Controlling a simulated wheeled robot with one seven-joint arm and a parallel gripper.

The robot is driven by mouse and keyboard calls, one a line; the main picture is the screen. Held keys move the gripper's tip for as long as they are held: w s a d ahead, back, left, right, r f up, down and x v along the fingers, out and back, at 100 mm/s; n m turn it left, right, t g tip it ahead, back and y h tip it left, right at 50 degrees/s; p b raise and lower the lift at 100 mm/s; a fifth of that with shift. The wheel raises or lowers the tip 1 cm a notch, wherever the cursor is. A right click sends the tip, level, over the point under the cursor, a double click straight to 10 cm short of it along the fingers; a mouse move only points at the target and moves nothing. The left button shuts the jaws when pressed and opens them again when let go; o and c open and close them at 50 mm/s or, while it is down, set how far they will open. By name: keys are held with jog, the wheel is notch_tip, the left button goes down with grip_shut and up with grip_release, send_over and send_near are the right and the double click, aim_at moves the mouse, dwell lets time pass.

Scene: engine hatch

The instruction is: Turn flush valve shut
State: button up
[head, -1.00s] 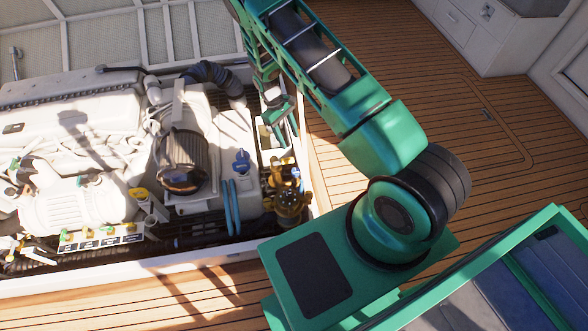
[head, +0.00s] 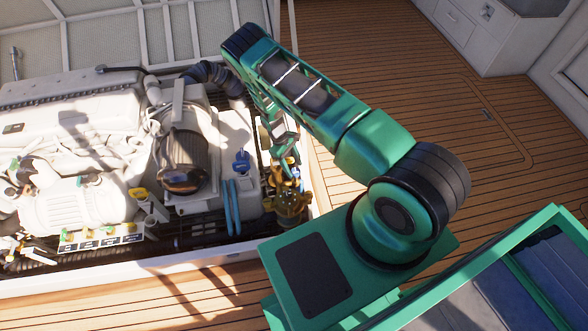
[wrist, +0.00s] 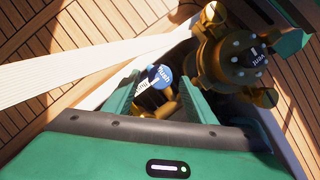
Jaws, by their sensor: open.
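A small round blue cap (wrist: 160,76) with white lettering, likely the flush valve, shows between my fingers in the wrist view. A black and white label sits beside it, and brass shows just below. My gripper (wrist: 162,98) is open, with one green finger on each side of the cap. I cannot tell whether either finger touches it. In the head view my gripper (head: 284,150) hangs just above the brass fittings at the hatch's right edge and partly hides them. The valve's handle position is not clear.
A larger brass housing (wrist: 238,62) with bolts and a labelled black disc stands close to my right finger. The white hatch edge (wrist: 95,72) runs nearby. A blue-handled part (head: 241,161), blue hoses (head: 231,207) and the white engine (head: 75,120) lie left. Wood deck is clear at right.

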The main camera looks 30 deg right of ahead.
jog(key=shift+x, duration=0.85)
jog(key=c, duration=1)
jog(key=shift+c, duration=0.2)
